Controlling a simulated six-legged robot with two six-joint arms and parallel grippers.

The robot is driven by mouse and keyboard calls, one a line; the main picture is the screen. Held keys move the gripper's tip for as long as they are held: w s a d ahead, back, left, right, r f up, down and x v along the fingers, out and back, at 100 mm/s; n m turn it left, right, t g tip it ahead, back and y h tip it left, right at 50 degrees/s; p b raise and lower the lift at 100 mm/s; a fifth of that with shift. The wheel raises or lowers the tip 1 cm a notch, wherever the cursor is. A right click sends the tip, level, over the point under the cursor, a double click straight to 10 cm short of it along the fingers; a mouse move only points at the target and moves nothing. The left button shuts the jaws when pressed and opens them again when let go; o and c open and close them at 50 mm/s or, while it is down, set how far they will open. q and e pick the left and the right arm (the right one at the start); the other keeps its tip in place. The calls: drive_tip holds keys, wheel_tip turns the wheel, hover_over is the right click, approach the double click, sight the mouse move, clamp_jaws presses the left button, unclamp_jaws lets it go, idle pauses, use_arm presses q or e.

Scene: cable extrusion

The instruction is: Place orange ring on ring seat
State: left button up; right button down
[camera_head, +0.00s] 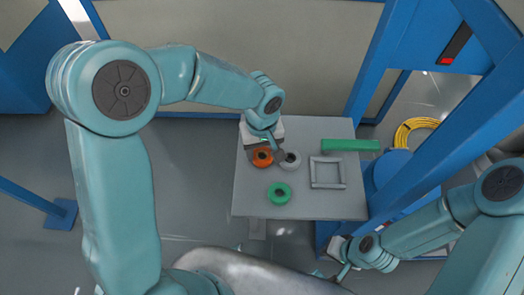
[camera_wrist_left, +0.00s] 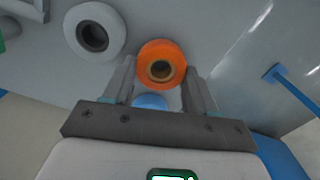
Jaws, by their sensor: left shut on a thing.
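The orange ring (camera_head: 262,157) is at the left side of the grey table, beside a white-grey ring-shaped piece (camera_head: 290,160). In the left wrist view the orange ring (camera_wrist_left: 161,64) lies between the two fingers of my left gripper (camera_wrist_left: 158,80), which is shut on it. My left gripper (camera_head: 272,152) partly covers this area in the head view. I cannot tell whether the ring touches the table. The white-grey piece (camera_wrist_left: 94,32) is left of it in the wrist view. I cannot tell which piece is the ring seat. My right gripper (camera_head: 342,271) is low, off the table.
The grey table (camera_head: 255,200) also holds a green ring (camera_head: 279,193), a square grey frame (camera_head: 328,172) and a green bar (camera_head: 350,145). Blue posts (camera_head: 440,130) stand on the right. A yellow cable coil (camera_head: 414,130) is beyond them. The table's front right is clear.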

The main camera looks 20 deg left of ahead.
use_arm(q)
wheel_tip(320, 180, up, 20)
drive_tip(key=p, duration=0.2)
drive_tip(key=m, duration=0.1)
hover_over(261, 157)
drive_tip(key=a, duration=0.7)
wheel_tip(261, 157, down, 12)
drive_tip(key=f+m, duration=0.1)
drive_tip(key=w+f+m, duration=0.1)
drive_tip(key=f+m, duration=0.1)
drive_tip(key=shift+w+d, duration=0.1)
drive_tip(key=shift+w, duration=0.05)
drive_tip(key=shift+w+d+m, duration=0.15)
drive_tip(key=shift+w+m, duration=0.3)
drive_tip(key=shift+m, duration=0.65)
